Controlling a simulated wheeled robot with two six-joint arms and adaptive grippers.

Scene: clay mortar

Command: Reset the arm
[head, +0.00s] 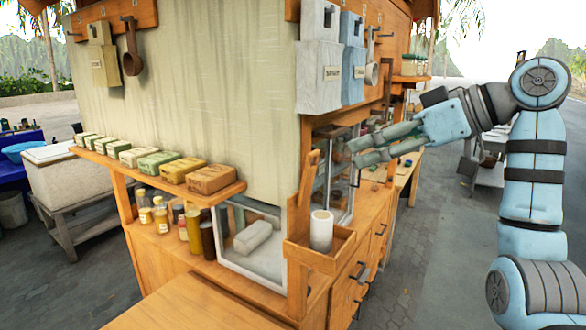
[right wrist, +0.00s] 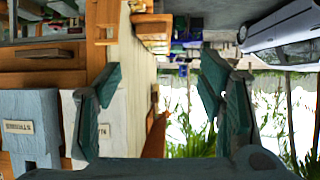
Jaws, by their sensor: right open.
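My right arm comes in from the right of the head view and bends over at the top. Its gripper (head: 372,150) points left, in front of the right side of a wooden stall. The gripper is open and nothing shows between its fingers. In the right wrist view the two green fingers (right wrist: 160,95) stand wide apart, with the turned-over scene between them. My left gripper is not in view. No clay mortar can be made out in either view.
The wooden stall (head: 215,90) fills the middle, with a shelf (head: 225,193) of wrapped blocks. A wooden box (head: 320,252) holding a white roll (head: 321,231) sits at its corner, below the right gripper. Blue and white bags (head: 320,72) hang above. Open pavement (head: 440,250) lies to the right.

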